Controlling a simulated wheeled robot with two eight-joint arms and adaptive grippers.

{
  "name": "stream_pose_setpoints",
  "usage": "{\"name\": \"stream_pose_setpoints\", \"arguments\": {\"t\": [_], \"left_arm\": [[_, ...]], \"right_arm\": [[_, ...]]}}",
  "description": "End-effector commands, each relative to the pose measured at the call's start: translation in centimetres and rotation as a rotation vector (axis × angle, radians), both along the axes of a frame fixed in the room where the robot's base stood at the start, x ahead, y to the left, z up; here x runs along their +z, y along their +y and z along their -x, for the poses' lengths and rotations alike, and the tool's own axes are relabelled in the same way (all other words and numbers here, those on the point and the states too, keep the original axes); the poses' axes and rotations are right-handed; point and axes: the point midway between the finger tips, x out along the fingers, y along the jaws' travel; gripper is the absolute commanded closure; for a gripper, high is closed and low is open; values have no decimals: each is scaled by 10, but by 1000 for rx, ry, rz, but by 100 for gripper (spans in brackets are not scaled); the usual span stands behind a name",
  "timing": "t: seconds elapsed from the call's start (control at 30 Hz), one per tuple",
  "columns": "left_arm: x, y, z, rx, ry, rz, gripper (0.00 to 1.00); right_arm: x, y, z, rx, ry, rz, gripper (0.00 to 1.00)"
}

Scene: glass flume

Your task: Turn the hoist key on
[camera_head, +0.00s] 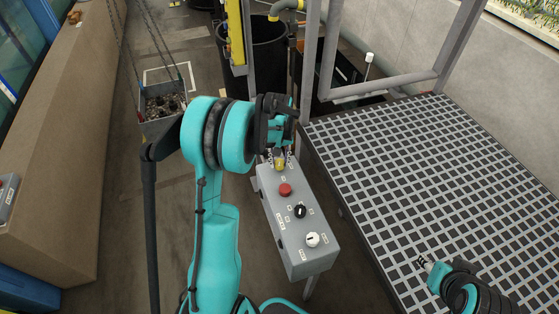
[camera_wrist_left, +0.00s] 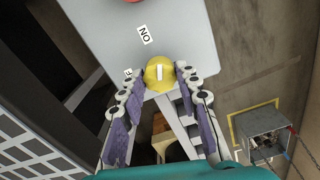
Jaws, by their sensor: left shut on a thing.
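The hoist key (camera_head: 280,164) is a yellow round knob at the far end of a grey control box (camera_head: 297,242). In the left wrist view the yellow knob (camera_wrist_left: 160,76) bears a white bar that looks nearly upright. An "ON" label (camera_wrist_left: 145,37) lies above it, and a partly hidden label (camera_wrist_left: 128,73) lies to its left. My left gripper (camera_head: 281,152) is shut on the yellow knob, with a finger on each side (camera_wrist_left: 163,84). My right gripper (camera_head: 425,263) is over the grating at the lower right, away from the box; its jaw state is too small to tell.
A grating platform (camera_head: 430,150) lies to the right. A hanging load box (camera_head: 150,127) is at left, and a black barrel (camera_head: 262,50) stands behind.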

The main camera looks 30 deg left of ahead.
Motion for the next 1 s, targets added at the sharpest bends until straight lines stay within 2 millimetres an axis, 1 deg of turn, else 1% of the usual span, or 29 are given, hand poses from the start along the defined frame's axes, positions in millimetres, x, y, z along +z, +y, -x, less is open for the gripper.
{"name": "stream_pose_setpoints", "arguments": {"t": [0.2,0.5,0.73,1.0], "left_arm": [[0,0,0,180,0,0,96],[0,0,0,351,0,0,96],[0,0,0,410,0,0,96],[0,0,0,424,0,0,96]], "right_arm": [[-2,0,0,0,0,0,60],[-3,0,0,0,0,0,60],[-4,0,0,0,0,0,60],[-4,0,0,0,0,0,60]]}}
